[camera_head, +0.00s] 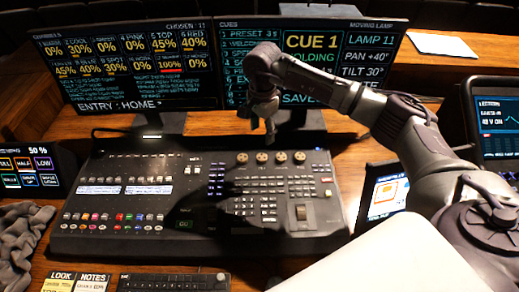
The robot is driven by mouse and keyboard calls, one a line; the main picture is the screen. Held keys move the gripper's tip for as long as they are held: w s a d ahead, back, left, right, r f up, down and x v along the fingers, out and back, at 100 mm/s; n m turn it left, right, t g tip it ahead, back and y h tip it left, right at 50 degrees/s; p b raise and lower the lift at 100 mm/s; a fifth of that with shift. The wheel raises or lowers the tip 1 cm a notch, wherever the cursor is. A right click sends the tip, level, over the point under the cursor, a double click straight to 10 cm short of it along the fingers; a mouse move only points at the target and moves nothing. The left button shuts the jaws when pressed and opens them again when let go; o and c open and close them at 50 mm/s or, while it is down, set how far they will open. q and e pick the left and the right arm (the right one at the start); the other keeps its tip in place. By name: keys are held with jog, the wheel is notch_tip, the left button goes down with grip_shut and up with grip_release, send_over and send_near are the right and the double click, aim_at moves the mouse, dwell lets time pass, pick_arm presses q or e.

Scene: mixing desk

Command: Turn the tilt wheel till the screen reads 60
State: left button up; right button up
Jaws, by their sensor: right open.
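The right-hand monitor (305,60) has a moving lamp panel that reads LAMP 11, PAN +40° and TILT 30° (362,71). A row of several round wheels (280,157) sits along the upper part of the lighting desk (140,215). Their labels are too small to read, so I cannot tell which one is the tilt wheel. My right gripper (262,124) is open and empty, pointing down just above and behind the wheels, in front of the right-hand monitor. It appears apart from them. My left gripper is not in view.
The left-hand monitor (130,65) stands behind the desk. A keyboard (175,282) and notes (92,283) lie in front. A grey cloth (15,240) and a small touch screen (28,168) are at left. Another screen (495,125) stands at right, and paper (443,44) lies at the back.

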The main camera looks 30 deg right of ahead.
aim_at(261, 157)
notch_tip(261, 157, down, 10)
jog(key=shift+w+r+p, duration=0.1)
jog(key=shift+p, duration=1.15)
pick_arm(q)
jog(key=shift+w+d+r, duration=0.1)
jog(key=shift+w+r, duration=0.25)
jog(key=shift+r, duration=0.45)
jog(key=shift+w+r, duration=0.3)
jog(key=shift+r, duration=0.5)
pick_arm(e)
jog(key=shift+f, duration=0.65)
jog(key=c, duration=1.2)
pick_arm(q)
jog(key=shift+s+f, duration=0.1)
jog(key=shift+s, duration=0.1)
pick_arm(e)
jog(key=shift+o, duration=0.2)
